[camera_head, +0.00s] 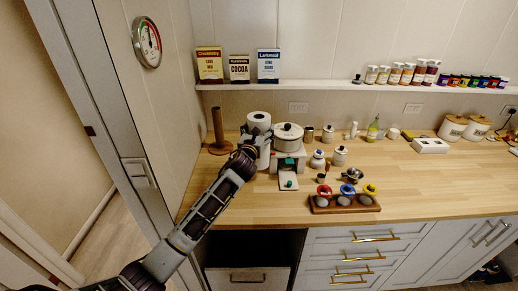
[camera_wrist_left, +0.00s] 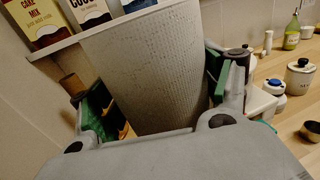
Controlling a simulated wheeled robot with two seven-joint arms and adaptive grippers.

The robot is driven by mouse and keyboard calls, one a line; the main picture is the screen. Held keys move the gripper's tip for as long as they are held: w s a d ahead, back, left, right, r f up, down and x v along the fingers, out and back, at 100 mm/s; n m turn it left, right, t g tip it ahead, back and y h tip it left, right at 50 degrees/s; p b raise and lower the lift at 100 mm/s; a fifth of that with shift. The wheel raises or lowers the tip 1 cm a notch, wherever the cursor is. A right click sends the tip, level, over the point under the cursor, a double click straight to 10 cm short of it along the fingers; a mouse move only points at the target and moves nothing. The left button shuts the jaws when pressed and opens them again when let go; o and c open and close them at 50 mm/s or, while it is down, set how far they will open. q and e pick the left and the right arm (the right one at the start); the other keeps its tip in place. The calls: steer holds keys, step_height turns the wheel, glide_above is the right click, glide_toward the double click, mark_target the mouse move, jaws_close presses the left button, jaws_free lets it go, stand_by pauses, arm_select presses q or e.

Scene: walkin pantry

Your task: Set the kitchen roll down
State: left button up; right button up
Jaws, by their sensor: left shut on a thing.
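The white kitchen roll (camera_head: 259,119) is upright at the left end of the wooden counter, between the brown wooden roll holder (camera_head: 217,125) and a white appliance. My left gripper (camera_head: 254,140) is shut on the roll. In the left wrist view the textured roll (camera_wrist_left: 155,70) fills the space between the green-padded fingers of my left gripper (camera_wrist_left: 155,105). The roll is beside the holder's post, not around it. My gripper hides part of the roll, and I cannot tell whether its lower end touches the counter. My right gripper is in neither view.
The white appliance (camera_head: 289,165), with a large round canister (camera_head: 288,137) behind it, stands close right of the roll. Small jars (camera_head: 318,159) and a rack of colored-topped items (camera_head: 345,202) are further right. The shelf (camera_head: 300,86) runs above.

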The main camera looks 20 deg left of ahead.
arm_select(q)
steer(key=shift+f, duration=2)
steer(key=shift+f+b, duration=0.3)
steer(key=shift+f, duration=1.7)
steer(key=o, duration=1.4)
steer(key=shift+s+d+b, duration=0.15)
steer(key=shift+s+b, duration=0.2)
steer(key=shift+s, duration=5.65)
steer(key=shift+o, duration=0.3)
